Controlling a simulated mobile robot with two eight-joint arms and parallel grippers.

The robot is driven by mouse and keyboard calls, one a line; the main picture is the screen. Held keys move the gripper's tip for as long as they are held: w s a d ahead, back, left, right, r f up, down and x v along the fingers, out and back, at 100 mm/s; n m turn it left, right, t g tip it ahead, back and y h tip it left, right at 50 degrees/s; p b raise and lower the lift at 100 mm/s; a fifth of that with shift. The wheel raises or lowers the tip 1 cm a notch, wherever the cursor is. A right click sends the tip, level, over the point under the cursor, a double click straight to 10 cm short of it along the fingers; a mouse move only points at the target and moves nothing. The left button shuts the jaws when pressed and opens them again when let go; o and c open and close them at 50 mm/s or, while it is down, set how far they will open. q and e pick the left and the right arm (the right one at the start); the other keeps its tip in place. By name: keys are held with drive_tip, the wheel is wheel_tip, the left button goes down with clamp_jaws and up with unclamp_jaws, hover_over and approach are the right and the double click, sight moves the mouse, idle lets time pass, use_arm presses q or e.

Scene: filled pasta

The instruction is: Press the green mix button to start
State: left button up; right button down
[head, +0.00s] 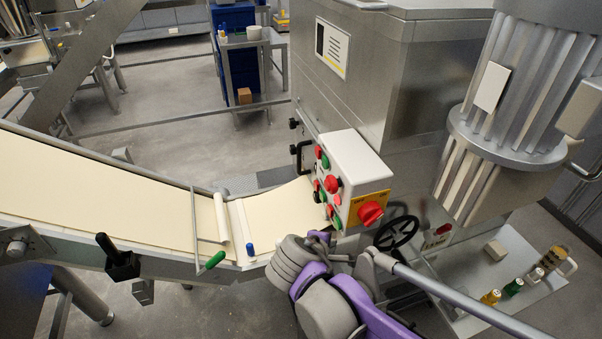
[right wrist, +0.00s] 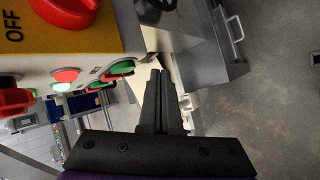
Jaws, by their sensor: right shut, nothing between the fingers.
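The white control box (head: 350,165) stands beside the lower end of the dough belt, with several red and green buttons on its left face. A green button (head: 324,160) shows near the top of that face. Labels are too small to read, so I cannot tell which is the mix button. In the right wrist view, a green button (right wrist: 122,68) sits to the left of my right gripper (right wrist: 160,74), whose fingers are shut and empty. The fingertips appear apart from the button. In the head view the right gripper (head: 320,236) is just below the box. My left gripper is not in view.
A red rotary knob (head: 370,213) on a yellow plate faces the front of the box. A black handwheel (head: 397,233) is to its right. The belt (head: 120,190) with pale dough fills the left. Small bottles (head: 513,287) stand on a side table at right.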

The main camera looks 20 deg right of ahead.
sight(325, 163)
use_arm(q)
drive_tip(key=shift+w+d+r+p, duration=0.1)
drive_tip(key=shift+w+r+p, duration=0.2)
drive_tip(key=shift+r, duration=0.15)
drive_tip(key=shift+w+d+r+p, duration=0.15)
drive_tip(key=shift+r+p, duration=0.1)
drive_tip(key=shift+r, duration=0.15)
use_arm(e)
drive_tip(key=w+a+r+n+t+h, duration=0.4)
drive_tip(key=w+a+r+n, duration=0.4)
drive_tip(key=w+a+r, duration=0.2)
wheel_tip(325, 163, up, 3)
drive_tip(key=shift+w+f+t+h, duration=0.1)
drive_tip(key=shift+w+t+h, duration=0.2)
drive_tip(key=shift+w+t, duration=0.65)
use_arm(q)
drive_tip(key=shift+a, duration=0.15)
use_arm(e)
drive_tip(key=shift+w+a+g, duration=0.1)
drive_tip(key=shift+w+g, duration=0.05)
drive_tip(key=shift+g, duration=0.1)
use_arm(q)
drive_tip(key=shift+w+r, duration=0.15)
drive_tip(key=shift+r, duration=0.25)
use_arm(e)
drive_tip(key=d, duration=0.8)
drive_tip(key=shift+w+d, duration=0.15)
drive_tip(key=shift+d, duration=0.25)
drive_tip(key=shift+d, duration=0.1)
drive_tip(key=shift+d, duration=0.3)
